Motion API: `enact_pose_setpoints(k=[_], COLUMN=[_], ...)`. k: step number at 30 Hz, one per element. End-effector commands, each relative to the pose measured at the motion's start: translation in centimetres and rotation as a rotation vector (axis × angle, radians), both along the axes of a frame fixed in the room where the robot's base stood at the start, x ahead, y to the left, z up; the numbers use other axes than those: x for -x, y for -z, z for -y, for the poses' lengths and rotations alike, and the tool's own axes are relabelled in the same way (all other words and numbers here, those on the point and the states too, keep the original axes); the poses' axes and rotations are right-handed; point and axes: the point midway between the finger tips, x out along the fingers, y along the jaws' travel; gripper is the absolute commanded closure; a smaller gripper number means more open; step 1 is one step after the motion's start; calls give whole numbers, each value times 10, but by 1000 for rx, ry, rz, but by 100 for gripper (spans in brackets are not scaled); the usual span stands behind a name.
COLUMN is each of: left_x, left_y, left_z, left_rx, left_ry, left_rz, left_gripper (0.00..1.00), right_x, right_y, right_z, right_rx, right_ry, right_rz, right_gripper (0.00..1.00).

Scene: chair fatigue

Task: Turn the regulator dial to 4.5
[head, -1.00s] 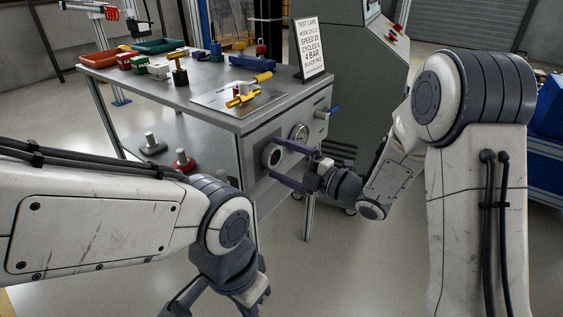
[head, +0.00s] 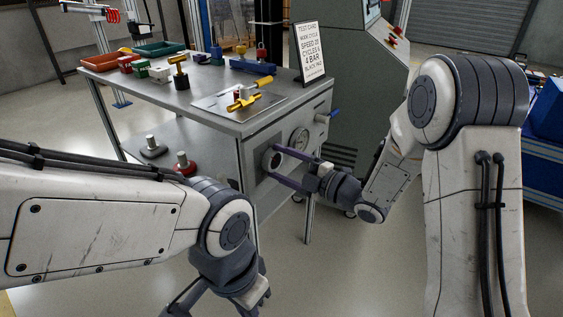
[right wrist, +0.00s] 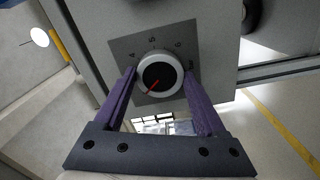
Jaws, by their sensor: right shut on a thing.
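The regulator dial (head: 268,160) is a round knob with a pale rim and dark face on the cart's front panel. In the right wrist view the dial (right wrist: 160,76) has a red pointer line slanting toward the picture's lower left.
A round gauge (head: 299,139) and a blue-handled valve (head: 333,113) sit right of the dial. The cart top (head: 190,105) holds a test card (head: 312,52), yellow-handled fittings and coloured blocks. Red and grey-based pieces stand on the lower shelf. Floor in front of the cart is clear.

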Motion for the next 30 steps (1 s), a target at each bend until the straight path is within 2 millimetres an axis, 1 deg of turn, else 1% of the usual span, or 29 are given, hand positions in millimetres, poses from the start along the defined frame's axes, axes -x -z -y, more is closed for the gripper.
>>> enact_pose_setpoints(k=[17, 30], left_x=[0, 0], left_y=[-36, -69], left_z=[0, 0], left_rx=[0, 0], left_ry=[0, 0], left_rz=[0, 0], left_gripper=[100, 100], right_x=[0, 1], right_y=[-2, -3], right_z=[1, 1], right_rx=[-308, -555], right_ry=[2, 2], right_rz=[-429, -768], right_gripper=[82, 82])
